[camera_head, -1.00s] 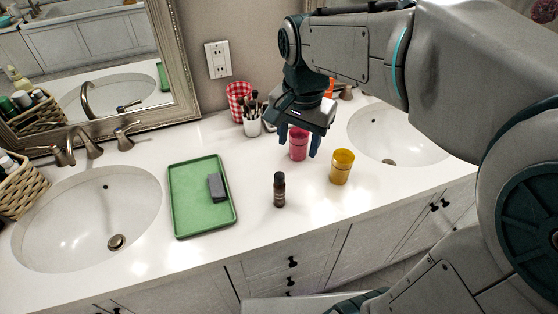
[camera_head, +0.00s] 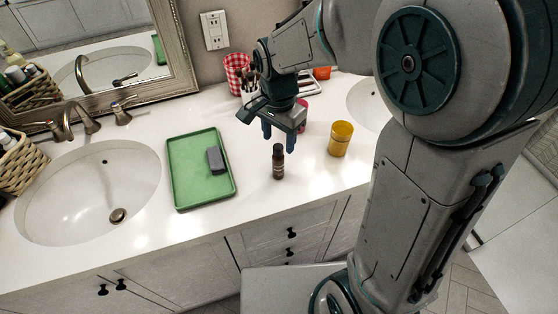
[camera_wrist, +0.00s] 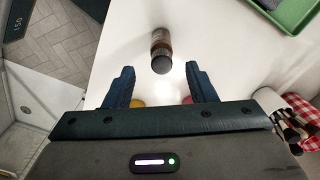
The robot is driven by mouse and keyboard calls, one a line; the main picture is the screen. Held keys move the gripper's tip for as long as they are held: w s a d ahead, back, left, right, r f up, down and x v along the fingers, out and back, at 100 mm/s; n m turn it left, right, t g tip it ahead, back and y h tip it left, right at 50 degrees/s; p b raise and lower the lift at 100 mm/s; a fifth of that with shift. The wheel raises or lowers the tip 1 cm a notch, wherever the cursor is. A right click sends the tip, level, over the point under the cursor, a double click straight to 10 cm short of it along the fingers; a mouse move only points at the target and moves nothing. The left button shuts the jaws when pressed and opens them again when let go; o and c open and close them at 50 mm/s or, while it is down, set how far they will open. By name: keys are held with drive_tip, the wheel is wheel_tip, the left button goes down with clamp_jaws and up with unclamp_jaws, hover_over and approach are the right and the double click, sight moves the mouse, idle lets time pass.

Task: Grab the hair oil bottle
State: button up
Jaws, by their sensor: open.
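The hair oil bottle (camera_head: 278,162) is small and dark brown with a black cap. It stands upright on the white counter, right of the green tray. It also shows in the wrist view (camera_wrist: 160,50), ahead of the fingertips and roughly centred between them. My gripper (camera_head: 279,135) is open and empty, pointing down above and just behind the bottle in the head view. Its two blue fingers show in the wrist view (camera_wrist: 159,75), apart from the bottle.
A green tray (camera_head: 185,190) holding a dark grey block (camera_head: 215,160) lies to the left. A yellow cup (camera_head: 340,140) stands right of the bottle. A pink cup (camera_head: 302,104) is partly hidden behind my gripper. A brush cup and a red checkered cup (camera_head: 236,70) stand behind.

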sight(278, 146)
wheel_tip(278, 146, down, 4)
drive_tip(key=shift+w+a, duration=0.1)
drive_tip(key=shift+w, duration=0.05)
clamp_jaws()
drive_tip(key=shift+r, duration=0.15)
